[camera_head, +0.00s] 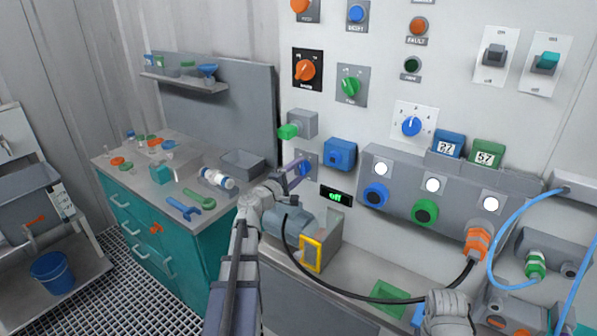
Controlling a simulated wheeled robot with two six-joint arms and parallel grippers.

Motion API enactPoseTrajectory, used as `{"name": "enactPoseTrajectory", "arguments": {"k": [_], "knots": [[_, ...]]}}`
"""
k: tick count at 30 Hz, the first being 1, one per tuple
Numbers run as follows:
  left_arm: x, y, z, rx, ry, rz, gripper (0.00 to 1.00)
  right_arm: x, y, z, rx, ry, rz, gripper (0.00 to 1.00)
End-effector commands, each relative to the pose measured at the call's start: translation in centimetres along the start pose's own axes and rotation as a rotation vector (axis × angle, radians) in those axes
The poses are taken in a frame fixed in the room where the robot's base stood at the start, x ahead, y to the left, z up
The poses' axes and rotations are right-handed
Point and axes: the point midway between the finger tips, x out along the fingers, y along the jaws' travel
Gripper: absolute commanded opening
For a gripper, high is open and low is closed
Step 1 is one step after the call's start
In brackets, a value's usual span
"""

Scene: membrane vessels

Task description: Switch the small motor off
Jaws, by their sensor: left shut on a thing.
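The small motor (289,226) is blue-grey and sits on the bench below the wall panel, with a yellow-framed box (312,254) at its front. A blue knob (305,167) on a grey plate is on the panel above it. A small display (335,196) to the lower right of the knob reads "off" in green. My left gripper (298,172) reaches up from below, its purple-grey fingers shut on the blue knob and partly covering it. My right arm shows only as a white link at the lower right; its fingers are out of sight.
A green lever (289,131) and a blue box (340,154) are close above and right of the knob. A black cable (375,299) runs from the motor to an orange plug (477,242). A teal workbench (190,250) with tools stands at the left.

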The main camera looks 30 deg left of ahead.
Motion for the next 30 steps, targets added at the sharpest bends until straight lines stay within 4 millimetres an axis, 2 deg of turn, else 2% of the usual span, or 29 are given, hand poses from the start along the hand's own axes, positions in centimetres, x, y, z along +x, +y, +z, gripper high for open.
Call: {"name": "enactPoseTrajectory", "arguments": {"k": [6, 15, 30], "knots": [[-0.04, -0.07, 0.0, -0.169, 0.0, -0.001, 0.02, 0.05, -0.01, 0.0, 0.0, 0.0, 0.0, 0.5], [-0.04, -0.1, 0.01, -0.328, 0.0, -0.001, 0.02, 0.07, -0.01, 0.0, 0.0, 0.0, 0.0, 0.5], [-0.06, -0.11, 0.03, -0.398, 0.0, -0.001, 0.02, 0.08, -0.01, 0.0, 0.0, 0.0, 0.0, 0.5]]}}
